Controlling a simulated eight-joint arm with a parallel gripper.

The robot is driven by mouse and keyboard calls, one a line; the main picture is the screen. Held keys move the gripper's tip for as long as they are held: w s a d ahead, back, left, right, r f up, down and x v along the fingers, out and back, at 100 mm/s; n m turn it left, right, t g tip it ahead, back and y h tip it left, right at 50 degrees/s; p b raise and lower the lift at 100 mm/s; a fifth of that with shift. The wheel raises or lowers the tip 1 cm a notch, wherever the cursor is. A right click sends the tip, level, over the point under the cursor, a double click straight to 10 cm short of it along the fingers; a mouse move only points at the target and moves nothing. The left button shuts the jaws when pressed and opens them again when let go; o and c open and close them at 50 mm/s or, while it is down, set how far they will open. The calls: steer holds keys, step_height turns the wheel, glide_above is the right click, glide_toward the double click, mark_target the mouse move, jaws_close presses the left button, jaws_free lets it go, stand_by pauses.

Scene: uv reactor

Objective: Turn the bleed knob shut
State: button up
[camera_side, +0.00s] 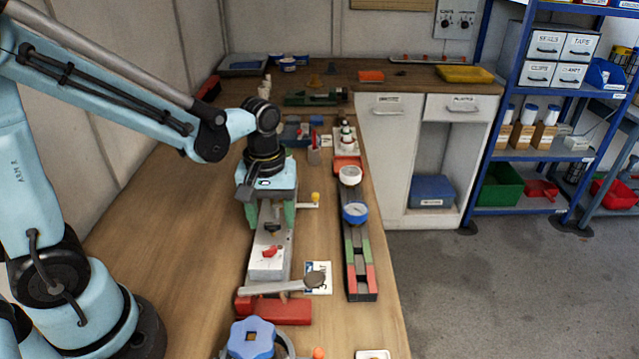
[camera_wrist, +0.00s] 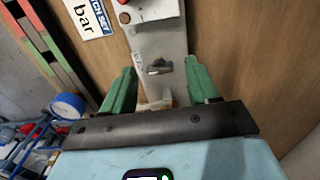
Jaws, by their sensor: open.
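A small dark grey knob (camera_wrist: 159,67), which looks like the bleed knob, sits on a long light-grey block (camera_wrist: 150,38). Small lettering beside it is too blurred to read. In the side view the block (camera_side: 267,268) lies lengthwise on the bench below my gripper (camera_side: 270,219). My gripper's two green fingers also show in the wrist view (camera_wrist: 160,74). They are open, one on each side of the block, with the knob between their tips and a gap on both sides. I cannot tell how high the tips are above the bench.
A red knob (camera_side: 270,251) sits nearer on the same block. To the right is a rail with green and red segments (camera_side: 361,270) and a blue-rimmed gauge (camera_side: 355,212). A grey lever (camera_side: 284,286), red block (camera_side: 284,312) and blue handwheel (camera_side: 251,340) are in front. The bench at left is clear.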

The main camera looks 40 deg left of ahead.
steer(key=shift+f, duration=0.25)
steer(key=shift+c, duration=0.2)
steer(key=c, duration=1)
